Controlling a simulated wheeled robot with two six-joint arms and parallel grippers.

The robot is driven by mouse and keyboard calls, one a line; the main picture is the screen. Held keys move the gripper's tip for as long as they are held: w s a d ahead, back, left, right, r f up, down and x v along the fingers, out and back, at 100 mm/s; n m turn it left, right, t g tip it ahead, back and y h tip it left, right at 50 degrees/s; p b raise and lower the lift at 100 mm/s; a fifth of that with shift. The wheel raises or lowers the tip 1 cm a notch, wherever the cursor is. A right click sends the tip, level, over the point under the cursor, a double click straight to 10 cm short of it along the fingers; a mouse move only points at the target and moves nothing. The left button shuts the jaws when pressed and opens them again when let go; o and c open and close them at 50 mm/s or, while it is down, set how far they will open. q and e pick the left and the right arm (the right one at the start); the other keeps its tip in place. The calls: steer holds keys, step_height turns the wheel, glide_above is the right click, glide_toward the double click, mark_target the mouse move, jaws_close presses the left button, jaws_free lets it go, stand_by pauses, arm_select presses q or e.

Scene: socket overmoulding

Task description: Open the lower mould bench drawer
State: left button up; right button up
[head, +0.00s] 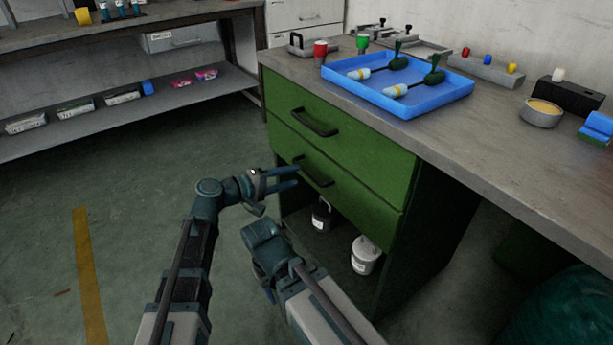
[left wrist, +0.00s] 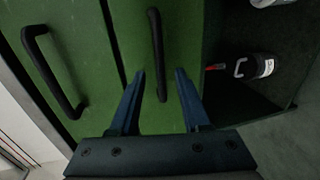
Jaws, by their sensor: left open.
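The green bench has two drawers, both flush with its front. The lower drawer (head: 350,184) has a black bar handle (head: 313,172); the upper drawer has its own black handle (head: 314,122). My left gripper (head: 297,176) is open in front of the lower handle. In the left wrist view, the lower handle (left wrist: 157,55) runs upright in the picture, its near end between the two blue fingers (left wrist: 160,90). I cannot tell whether the fingers touch it. The upper handle (left wrist: 53,72) is left of them. My right gripper is not clearly visible; only part of my right arm shows.
An open shelf under the drawers holds a dark pot (head: 322,216) and a white-labelled pot (head: 364,256). The bench top carries a blue tray (head: 427,105) with tools and a bowl (head: 541,114). A shelf unit (head: 190,105) stands at the left. The floor between is clear.

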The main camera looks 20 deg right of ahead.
mark_target(305, 173)
arm_select(q)
steer(key=b+x, duration=0.1)
steer(key=x, duration=0.4)
steer(key=shift+w+d, duration=0.1)
steer(key=shift+d, duration=0.25)
jaws_close()
stand_by(1.2)
